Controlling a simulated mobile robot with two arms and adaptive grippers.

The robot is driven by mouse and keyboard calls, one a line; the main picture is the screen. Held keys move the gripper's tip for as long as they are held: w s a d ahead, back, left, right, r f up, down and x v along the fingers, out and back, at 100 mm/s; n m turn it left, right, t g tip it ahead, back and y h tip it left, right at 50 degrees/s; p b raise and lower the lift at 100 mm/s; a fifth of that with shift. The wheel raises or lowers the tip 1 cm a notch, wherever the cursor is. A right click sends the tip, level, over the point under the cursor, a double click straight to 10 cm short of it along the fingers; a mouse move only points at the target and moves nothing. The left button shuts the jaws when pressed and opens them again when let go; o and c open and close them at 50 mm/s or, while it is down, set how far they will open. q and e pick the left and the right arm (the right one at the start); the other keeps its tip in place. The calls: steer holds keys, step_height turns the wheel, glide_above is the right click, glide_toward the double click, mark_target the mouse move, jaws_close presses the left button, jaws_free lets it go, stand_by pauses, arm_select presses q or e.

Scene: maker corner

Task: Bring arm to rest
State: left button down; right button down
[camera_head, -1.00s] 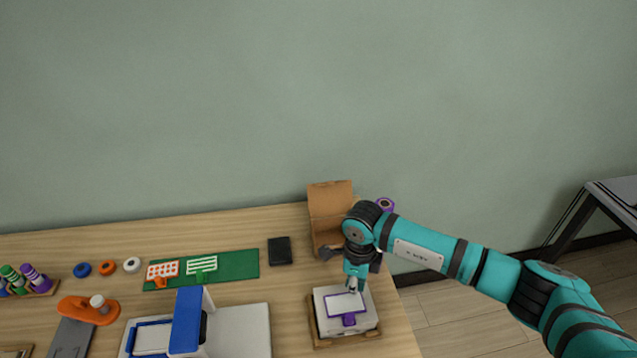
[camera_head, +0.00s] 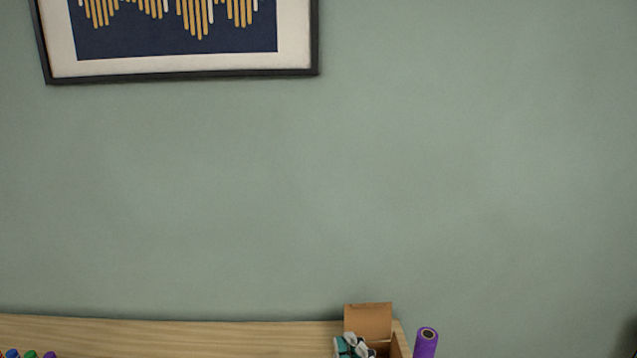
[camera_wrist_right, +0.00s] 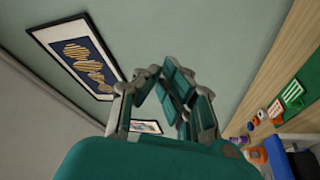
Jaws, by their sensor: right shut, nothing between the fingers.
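My right gripper (camera_head: 354,345) shows at the bottom edge of the head view, in front of the open cardboard box (camera_head: 368,320). Only its grey and teal finger parts are in the picture; the rest of the arm is below the frame. In the right wrist view my right gripper (camera_wrist_right: 163,78) is shut and empty, with wall behind its fingers. My left gripper is in neither view.
The wooden table (camera_head: 180,334) runs along the bottom of the head view, with a purple roll (camera_head: 426,342) at right. A framed picture (camera_head: 180,72) hangs on the wall. The wrist view shows the green mat (camera_wrist_right: 299,88) at right.

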steer(key=s+d+f+m+g+h, duration=0.3)
steer(key=s+d+f+m+h, duration=0.1)
steer(key=d+f+m, duration=0.25)
steer(key=s+d+f+m+g+h, duration=0.3)
steer(key=d+f+m+h, duration=0.15)
steer(key=d+f, duration=0.2)
steer(key=s+d+f+m+g+y, duration=0.15)
steer(key=s+f+g, duration=0.35)
steer(key=s, duration=0.5)
steer(key=s+d+f+m+g, duration=0.1)
steer(key=s+f+m+g, duration=0.3)
steer(key=s, duration=0.5)
step_height(320, 180, down, 27)
steer(key=n+g+b, duration=0.2)
steer(key=s+d+f+g+b, duration=0.1)
steer(key=s+d+f, duration=0.1)
steer(key=s+f, duration=1.5)
steer(key=shift+s+d+f, duration=0.25)
steer(key=shift+s+f, duration=0.15)
steer(key=shift+f, duration=0.5)
